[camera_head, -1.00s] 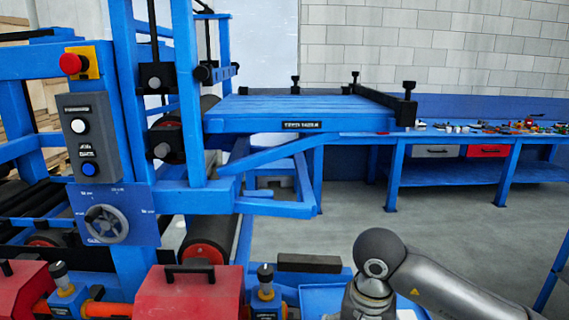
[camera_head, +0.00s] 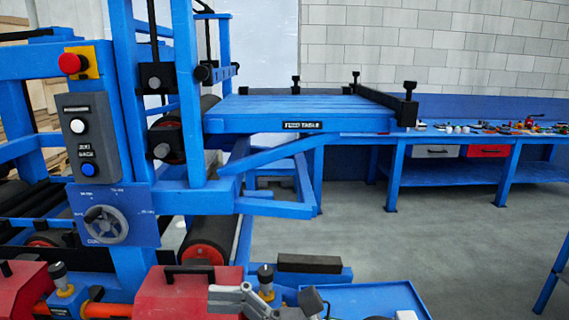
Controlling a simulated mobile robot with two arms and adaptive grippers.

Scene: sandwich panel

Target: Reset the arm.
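A small part of what looks like my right gripper (camera_head: 232,297) shows at the bottom edge, in front of the red housing (camera_head: 172,292). Its grey links and dark parts reach in from the lower right. Its fingers are small and partly cut off, so I cannot tell whether they are open or shut, and I see nothing held. My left arm and gripper are not in view.
A blue machine frame with a control box (camera_head: 88,140), a rotary dial (camera_head: 106,225) and a feed table (camera_head: 300,108) stands at left and centre. A blue tray (camera_head: 385,298) lies at the bottom. A workbench (camera_head: 460,140) holds small parts.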

